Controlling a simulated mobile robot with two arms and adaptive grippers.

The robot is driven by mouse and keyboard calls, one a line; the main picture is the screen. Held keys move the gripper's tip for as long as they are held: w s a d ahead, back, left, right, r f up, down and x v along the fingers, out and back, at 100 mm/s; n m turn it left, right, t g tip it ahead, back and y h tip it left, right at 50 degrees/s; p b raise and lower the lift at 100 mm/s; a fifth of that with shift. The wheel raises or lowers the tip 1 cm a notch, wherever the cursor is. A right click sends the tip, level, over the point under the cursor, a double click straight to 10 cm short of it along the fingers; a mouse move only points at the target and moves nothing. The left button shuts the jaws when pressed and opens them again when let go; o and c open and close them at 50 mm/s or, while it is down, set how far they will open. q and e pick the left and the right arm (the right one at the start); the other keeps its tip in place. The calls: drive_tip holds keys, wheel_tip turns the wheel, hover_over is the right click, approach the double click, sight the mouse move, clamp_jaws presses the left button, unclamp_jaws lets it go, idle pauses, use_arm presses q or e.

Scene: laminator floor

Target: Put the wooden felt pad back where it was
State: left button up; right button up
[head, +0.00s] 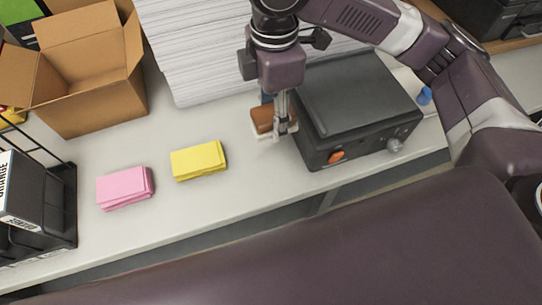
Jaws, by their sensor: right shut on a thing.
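The wooden felt pad (262,118) is a small brown block beside the left side of the black laminator (355,105). My right gripper (275,130) points down and is shut on the pad, low over the grey table. Its fingers hide part of the pad, and I cannot tell whether the pad touches the table. My left gripper is not in view.
A yellow note stack (198,160) and a pink note stack (124,187) lie left of the gripper. A large pile of white paper (195,50) is behind. An open cardboard box (90,75) and a black rack (40,215) stand at the left.

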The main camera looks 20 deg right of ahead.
hover_over(273, 168)
wheel_tip(273, 168, down, 14)
wheel_tip(273, 168, down, 4)
drive_tip(key=shift+f+p, duration=0.2)
drive_tip(key=shift+p, duration=0.25)
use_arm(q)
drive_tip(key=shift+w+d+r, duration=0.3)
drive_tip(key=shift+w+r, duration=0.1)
use_arm(e)
drive_tip(key=o, duration=1.1)
drive_tip(key=shift+f, duration=0.1)
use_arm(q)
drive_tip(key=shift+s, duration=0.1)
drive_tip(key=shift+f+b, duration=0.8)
use_arm(e)
wheel_tip(273, 168, up, 12)
drive_tip(key=shift+r, duration=0.2)
drive_tip(key=shift+s+f, duration=0.1)
